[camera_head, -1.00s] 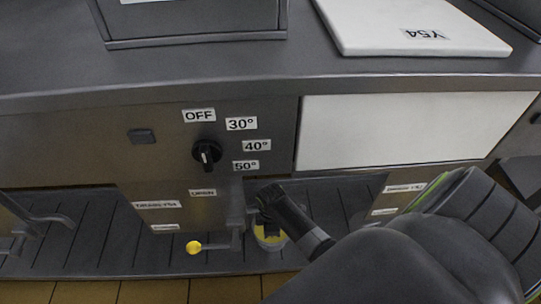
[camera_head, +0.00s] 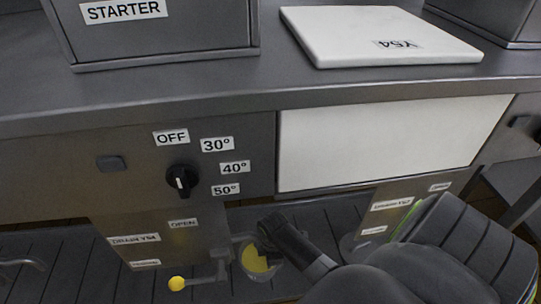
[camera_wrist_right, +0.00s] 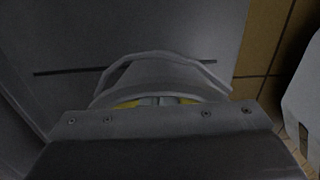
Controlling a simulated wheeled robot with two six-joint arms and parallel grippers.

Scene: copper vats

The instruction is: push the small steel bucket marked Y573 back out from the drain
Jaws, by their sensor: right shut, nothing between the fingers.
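The small steel bucket (camera_head: 252,268) stands low under the counter, beside the drain fitting (camera_head: 221,262) with its yellow knob (camera_head: 177,284). Something yellow shows inside it. I cannot read a Y573 mark on it. In the right wrist view the bucket's pale rim or handle (camera_wrist_right: 165,57) arches just ahead of my gripper. My right gripper (camera_head: 268,228) is shut and empty, at the bucket's top rim, partly covering it. I cannot tell whether it touches. My left gripper is not in view.
A front panel with a black dial (camera_head: 182,181) and OFF, 30°, 40° and 50° labels is above the drain. A white panel (camera_head: 390,145) is to its right. A white board (camera_head: 380,30) lies on the counter. Dark slatted floor (camera_head: 60,265) lies below.

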